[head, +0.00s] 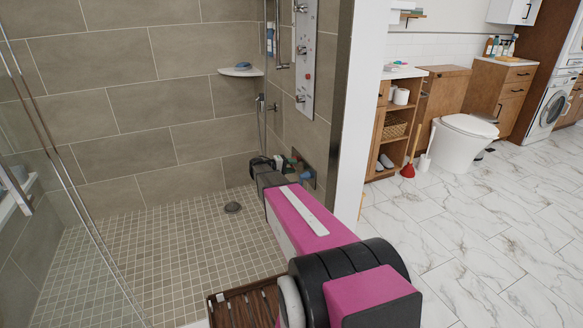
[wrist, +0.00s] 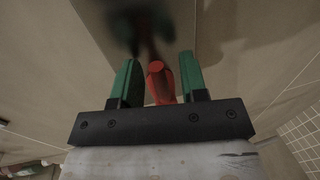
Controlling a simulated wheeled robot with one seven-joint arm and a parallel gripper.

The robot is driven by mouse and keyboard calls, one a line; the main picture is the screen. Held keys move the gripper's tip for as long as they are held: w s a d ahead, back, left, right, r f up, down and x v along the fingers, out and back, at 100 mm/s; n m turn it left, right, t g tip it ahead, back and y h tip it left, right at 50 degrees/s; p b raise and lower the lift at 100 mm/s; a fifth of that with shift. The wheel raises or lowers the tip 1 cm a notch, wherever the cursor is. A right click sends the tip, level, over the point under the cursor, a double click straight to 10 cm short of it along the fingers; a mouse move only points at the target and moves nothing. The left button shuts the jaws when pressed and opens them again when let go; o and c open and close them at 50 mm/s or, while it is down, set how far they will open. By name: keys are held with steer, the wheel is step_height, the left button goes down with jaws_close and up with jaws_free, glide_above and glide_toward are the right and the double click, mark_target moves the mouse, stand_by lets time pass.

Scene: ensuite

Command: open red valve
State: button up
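The red valve (wrist: 160,82) shows in the wrist view as a red handle between the two green fingers of my gripper (wrist: 158,80). The fingers stand apart on either side of it, with a narrow gap seeming to show on each side. I cannot tell whether either finger touches it. In the head view my gripper (head: 288,163) is low at the shower's right wall, beside a metal wall plate (head: 307,174). The red valve cannot be made out clearly there, as my arm and gripper crowd that spot.
A steel shower panel (head: 305,50) hangs above on the same wall. A glass screen (head: 60,150) stands left, and a white wall end (head: 355,110) stands right of my arm. The tiled shower floor (head: 170,250) is mostly clear.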

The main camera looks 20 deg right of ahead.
steer(key=shift+a, duration=0.15)
steer(key=a+r, duration=0.2)
steer(key=a, duration=0.8)
steer(key=shift+s+a, duration=0.15)
steer(key=shift+s, duration=0.05)
steer(key=shift+s, duration=0.1)
steer(key=s+a+f+g+y, duration=0.15)
steer(key=s+y, duration=0.25)
steer(key=s, duration=0.4)
steer(key=s+a+f+y, duration=0.2)
steer(key=s+f+y, duration=0.1)
steer(key=s, duration=0.4)
steer(key=s+a+t+y, duration=0.1)
steer(key=s+a+y, duration=0.7)
steer(key=s, duration=0.6)
steer(key=shift+a+y, duration=0.4)
steer(key=shift+a, duration=0.4)
steer(key=shift+f, duration=0.15)
